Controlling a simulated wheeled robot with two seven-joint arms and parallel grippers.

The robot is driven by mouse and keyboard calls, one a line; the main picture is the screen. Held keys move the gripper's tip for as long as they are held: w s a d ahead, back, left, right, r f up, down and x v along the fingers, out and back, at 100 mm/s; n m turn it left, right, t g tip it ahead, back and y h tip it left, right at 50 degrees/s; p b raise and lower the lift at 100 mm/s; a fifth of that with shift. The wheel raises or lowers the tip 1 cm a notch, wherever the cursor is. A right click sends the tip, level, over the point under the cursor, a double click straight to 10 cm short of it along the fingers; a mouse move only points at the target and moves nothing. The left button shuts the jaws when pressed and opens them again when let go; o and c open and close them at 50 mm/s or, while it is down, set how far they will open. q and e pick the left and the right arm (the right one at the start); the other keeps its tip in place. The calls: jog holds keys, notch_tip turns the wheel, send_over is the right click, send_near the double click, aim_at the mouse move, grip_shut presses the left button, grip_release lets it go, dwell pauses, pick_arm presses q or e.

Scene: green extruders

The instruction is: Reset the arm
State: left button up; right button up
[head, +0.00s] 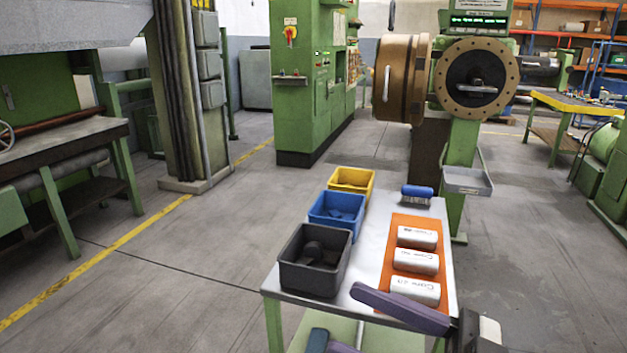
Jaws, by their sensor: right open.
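My right gripper (346,318) is at the bottom of the head view, to the right of centre. One long purple-grey finger reaches left across the near end of the small table (366,244). Another purple piece, seemingly its second finger, shows at the bottom edge, apart from the first. The gripper is open, and I see nothing held between the fingers. Part of it is cut off by the picture's lower edge. My left gripper is out of the picture.
The table bears a black bin (315,277), a blue bin (337,231), a yellow bin (351,181), a blue-topped brush (416,191) and three white labelled rolls (416,238) on an orange mat (386,275). Green machines stand behind and left. Floor left of the table is clear.

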jog(key=w+d+f+m+t+h, duration=0.6)
jog(key=d+f+m+t+h, duration=0.25)
jog(key=m+t, duration=0.25)
jog(key=d+f+m+g+h, duration=0.1)
jog(key=d+f+h, duration=0.15)
jog(key=f, duration=0.35)
jog(key=d+f+m+h, duration=0.1)
jog(key=f+m+h, duration=0.1)
jog(key=f+h, duration=0.3)
jog(key=s+f+g, duration=0.4)
jog(key=s+f, duration=0.4)
jog(key=f, duration=0.4)
jog(key=s+a+f+n+g+h, duration=0.1)
jog(key=s+f+g, duration=0.4)
jog(key=s+f, duration=0.3)
notch_tip(320, 180, down, 4)
jog(key=shift+a, duration=0.25)
